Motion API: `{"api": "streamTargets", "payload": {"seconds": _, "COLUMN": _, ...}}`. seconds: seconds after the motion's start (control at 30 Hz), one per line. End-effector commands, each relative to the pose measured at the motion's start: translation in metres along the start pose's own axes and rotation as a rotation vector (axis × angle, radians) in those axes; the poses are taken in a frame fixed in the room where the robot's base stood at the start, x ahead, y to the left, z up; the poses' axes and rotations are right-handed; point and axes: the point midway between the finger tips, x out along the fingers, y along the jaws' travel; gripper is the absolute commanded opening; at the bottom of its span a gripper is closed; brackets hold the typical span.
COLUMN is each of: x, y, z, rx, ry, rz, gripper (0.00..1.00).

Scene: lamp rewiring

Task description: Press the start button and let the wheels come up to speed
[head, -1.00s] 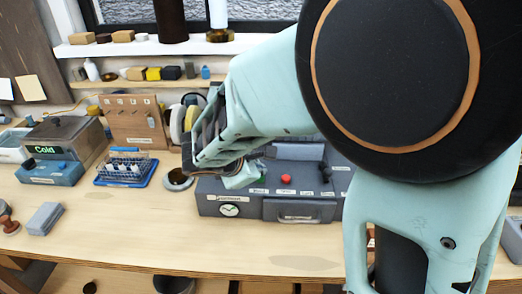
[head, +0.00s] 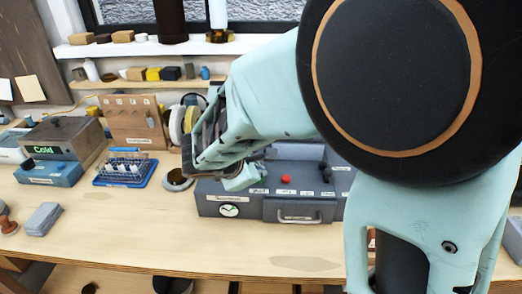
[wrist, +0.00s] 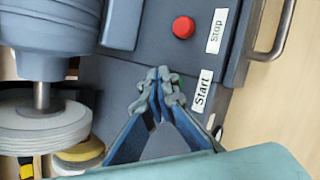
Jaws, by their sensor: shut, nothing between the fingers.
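The grey wheel machine (head: 250,207) stands on the bench. In the wrist view, the white "Start" label (wrist: 202,90) lies just right of my gripper (wrist: 166,82), whose fingertips are together over the panel. The start button itself is hidden behind the fingers; I cannot tell whether they touch it. The red stop button (wrist: 183,27) is clear of the fingers, beside its "Stop" label (wrist: 217,31). A pale wheel (wrist: 40,122) on a metal shaft and a yellowish wheel (wrist: 80,150) show at left; whether they turn cannot be told. In the head view, my gripper (head: 243,178) is partly hidden.
A drawer handle (head: 299,217) juts from the machine's front. A blue rack (head: 125,178) and a box reading "Cold" (head: 50,172) stand to the left. A grey block (head: 42,217) lies near the front. The bench front is mostly clear.

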Motion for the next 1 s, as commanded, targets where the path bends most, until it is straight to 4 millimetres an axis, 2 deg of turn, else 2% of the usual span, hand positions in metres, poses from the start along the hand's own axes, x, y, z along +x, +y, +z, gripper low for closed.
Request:
{"api": "streamTargets", "payload": {"seconds": 0.4, "x": 0.001, "y": -0.001, "z": -0.001, "rx": 0.000, "ry": 0.001, "rz": -0.001, "gripper": 0.00}}
{"api": "streamTargets", "payload": {"seconds": 0.77, "x": -0.011, "y": 0.008, "z": 0.008, "rx": 0.000, "ry": 0.001, "rz": 0.000, "gripper": 0.00}}
{"api": "streamTargets", "payload": {"seconds": 1.0, "x": -0.011, "y": 0.008, "z": 0.008, "rx": 0.000, "ry": 0.000, "rz": 0.000, "gripper": 0.00}}
